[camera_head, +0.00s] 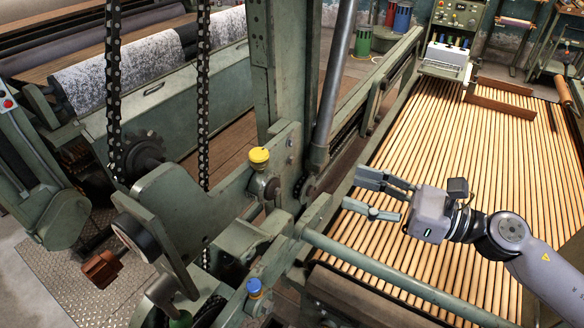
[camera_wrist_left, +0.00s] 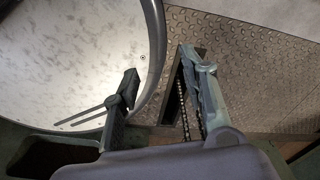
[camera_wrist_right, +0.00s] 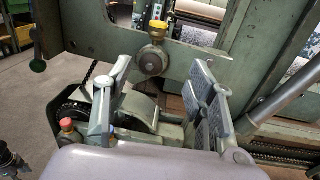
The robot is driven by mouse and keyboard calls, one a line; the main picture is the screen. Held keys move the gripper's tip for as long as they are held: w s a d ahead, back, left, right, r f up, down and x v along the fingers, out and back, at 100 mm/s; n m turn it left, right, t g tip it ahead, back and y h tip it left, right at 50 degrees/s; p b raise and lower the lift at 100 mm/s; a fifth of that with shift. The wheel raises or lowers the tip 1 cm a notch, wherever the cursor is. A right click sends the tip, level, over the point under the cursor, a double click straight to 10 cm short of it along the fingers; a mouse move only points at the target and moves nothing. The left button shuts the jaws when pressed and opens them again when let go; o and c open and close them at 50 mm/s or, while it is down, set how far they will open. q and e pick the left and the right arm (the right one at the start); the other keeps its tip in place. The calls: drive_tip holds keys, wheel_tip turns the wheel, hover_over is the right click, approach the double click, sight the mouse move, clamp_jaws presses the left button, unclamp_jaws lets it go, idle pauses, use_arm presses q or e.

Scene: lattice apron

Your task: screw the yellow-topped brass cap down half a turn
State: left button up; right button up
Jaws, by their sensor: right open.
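The yellow-topped brass cap (camera_head: 259,158) stands upright on a brass fitting on the green machine frame, left of centre in the head view. It also shows in the right wrist view, where its yellow top (camera_wrist_right: 158,25) is beyond the fingertips. My right gripper (camera_head: 354,189) is open and empty, to the right of the cap and apart from it, with its fingers pointing left. In the right wrist view its spread fingers (camera_wrist_right: 160,75) frame the brass fitting in the distance. My left gripper (camera_wrist_left: 158,65) is open and empty; it does not show in the head view.
A blue-topped cap (camera_head: 254,287) is lower on the frame. A red-topped knob (camera_wrist_right: 67,125) shows in the right wrist view. Hanging chains (camera_head: 203,90), a steel rod (camera_head: 335,75) and a green crossbar (camera_head: 390,274) surround the cap. A round metal plate (camera_wrist_left: 75,55) lies below my left gripper.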

drive_tip(key=p, duration=0.5)
approach(268, 163)
drive_tip(key=shift+n, duration=0.3)
drive_tip(key=p+x, duration=0.4)
drive_tip(key=x, duration=0.4)
drive_tip(key=shift+w+a+r, duration=0.1)
drive_tip(key=shift+a+r, duration=0.05)
drive_tip(key=shift+w+a, duration=0.3)
drive_tip(key=shift+a, duration=0.2)
drive_tip(key=shift+c, duration=0.3)
